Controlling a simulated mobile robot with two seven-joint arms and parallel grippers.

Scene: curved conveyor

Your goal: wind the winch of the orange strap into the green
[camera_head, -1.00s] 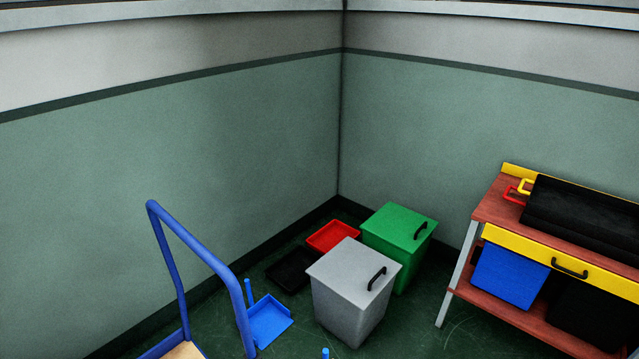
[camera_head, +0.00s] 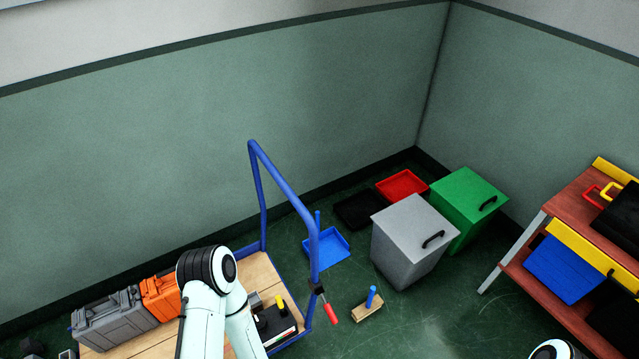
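I cannot make out an orange strap or a green zone on a winch. A small dark fitting with a red handle (camera_head: 328,308) is at the near right post of the blue-framed cart (camera_head: 313,250); I cannot tell whether it is the winch. An orange case (camera_head: 162,297) stands on the cart's wooden deck, partly hidden by my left arm. My white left arm rises over the cart, and its gripper is not in view. Only a bit of my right arm shows at the bottom right edge; its gripper is not in view.
A grey case (camera_head: 113,321) stands beside the orange one. A blue dustpan (camera_head: 327,250) and a brush (camera_head: 368,304) lie on the floor. A grey bin (camera_head: 408,245) and a green bin (camera_head: 465,207) stand near the corner. A workbench (camera_head: 530,285) is at the right.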

